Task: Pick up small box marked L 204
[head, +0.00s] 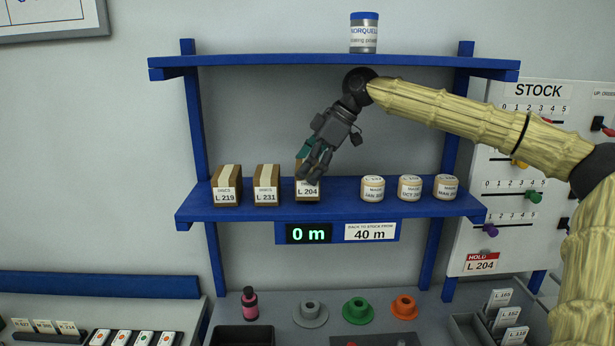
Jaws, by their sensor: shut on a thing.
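The small box marked L 204 (306,190) is brown with a white label. It stands on the lower blue shelf, at the right end of a row of three boxes. My gripper (315,170) comes down on it from the upper right and is shut on it.
Boxes L 219 (227,187) and L 231 (266,186) stand close on the left. Several round tubs (373,189) stand to the right on the lower shelf (335,207). The upper shelf (300,61) is above my gripper and carries a jar (364,35). A stock board (525,170) hangs at right.

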